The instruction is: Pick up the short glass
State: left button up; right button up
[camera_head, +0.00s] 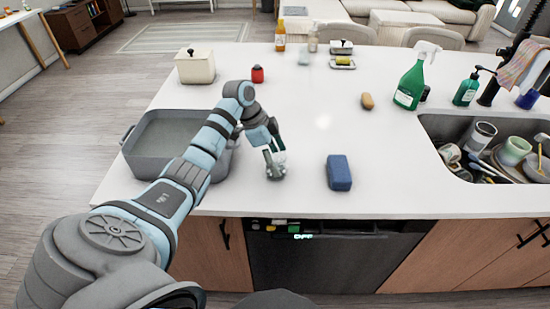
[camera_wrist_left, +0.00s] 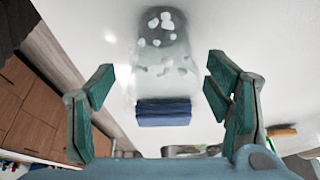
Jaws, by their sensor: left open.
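A clear short glass (camera_head: 275,168) is on the white counter, left of the blue sponge; it is partly hidden by my left gripper in the head view. In the left wrist view the see-through glass (camera_wrist_left: 161,45) shows at the upper middle, between and beyond the fingers. My left gripper (camera_head: 270,143) is right at the glass, and its green-padded fingers (camera_wrist_left: 160,84) stand wide apart on either side. No grip on the glass shows; whether a finger touches it I cannot tell. My right gripper is not in view.
The blue sponge (camera_head: 339,172) also shows in the left wrist view (camera_wrist_left: 163,113). A grey basin (camera_head: 133,165) lies left, partly under my arm. The counter's front edge is close.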

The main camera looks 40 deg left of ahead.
pick_arm(q)
jog(key=x, duration=0.3)
jog(key=shift+w+f, duration=0.35)
jog(key=shift+w, duration=0.1)
jog(key=shift+s+r, duration=0.2)
jog(key=shift+s, duration=0.15)
jog(key=shift+c, duration=0.9)
jog(key=c, duration=1.2)
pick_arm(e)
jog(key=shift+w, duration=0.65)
pick_arm(q)
jog(key=shift+r, duration=0.15)
